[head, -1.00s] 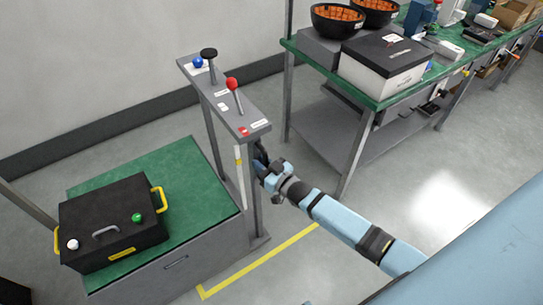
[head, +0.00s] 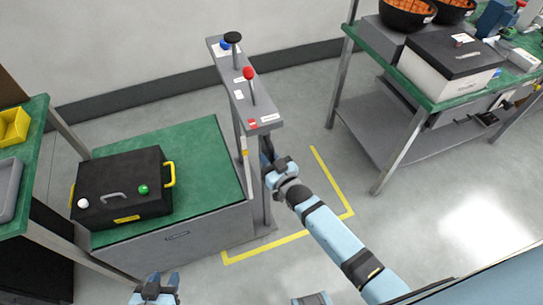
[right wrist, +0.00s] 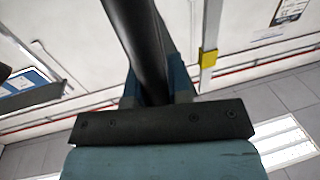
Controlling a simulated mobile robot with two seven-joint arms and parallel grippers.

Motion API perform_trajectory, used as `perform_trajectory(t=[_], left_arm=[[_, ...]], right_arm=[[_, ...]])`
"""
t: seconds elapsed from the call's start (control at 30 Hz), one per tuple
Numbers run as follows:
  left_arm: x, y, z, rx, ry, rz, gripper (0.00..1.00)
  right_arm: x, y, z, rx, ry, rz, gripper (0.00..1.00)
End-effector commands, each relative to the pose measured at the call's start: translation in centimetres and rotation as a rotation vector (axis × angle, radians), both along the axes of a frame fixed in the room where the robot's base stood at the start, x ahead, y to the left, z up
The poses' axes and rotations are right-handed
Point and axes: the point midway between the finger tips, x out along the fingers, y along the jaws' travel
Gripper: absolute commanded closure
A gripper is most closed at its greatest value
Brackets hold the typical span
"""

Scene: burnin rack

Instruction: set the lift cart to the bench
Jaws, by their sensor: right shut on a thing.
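The lift cart has a green deck (head: 205,140), a grey body (head: 195,240) and a grey mast panel (head: 243,95) with a red-knobbed lever, a black knob and a blue button. A black case (head: 125,185) with yellow handles lies on the deck. My right gripper (head: 268,158) is at the mast, below the panel, shut on a dark round bar (right wrist: 140,45) that fills the middle of the right wrist view. My left gripper (head: 155,285) is at the bottom edge, apart from the cart; its jaw opening is unclear.
A green-topped bench (head: 20,160) with a yellow bin (head: 14,126) stands close on the cart's left. Another green-topped bench (head: 440,103) on the right holds bowls and a white box with a black lid. A yellow floor line (head: 300,236) runs beside the mast; open floor lies right of it.

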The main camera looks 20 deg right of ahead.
Motion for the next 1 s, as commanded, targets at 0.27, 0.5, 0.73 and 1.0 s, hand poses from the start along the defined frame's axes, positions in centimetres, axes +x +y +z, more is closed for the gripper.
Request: perform_trajectory(t=[0.27, 0.5, 0.73, 1.0], left_arm=[[-0.1, 0.0, -0.3, 0.002, 0.006, 0.0, 0.6], [-0.1, 0.1, -0.3, 0.002, 0.005, -0.001, 0.6], [0.0, 0.1, -0.1, 0.002, 0.001, 0.0, 0.6], [0.1, 0.1, -0.2, 0.001, -0.001, 0.0, 0.6]], right_arm=[[-0.1, 0.5, -0.1, 0.003, 0.001, 0.006, 0.74], [-0.1, 0.3, -0.1, 0.003, 0.001, 0.004, 0.56], [-0.9, 0.0, -0.1, 0.003, 0.002, 0.003, 0.56], [-6.1, -1.4, -0.2, 0.001, 0.003, 0.004, 0.56]])
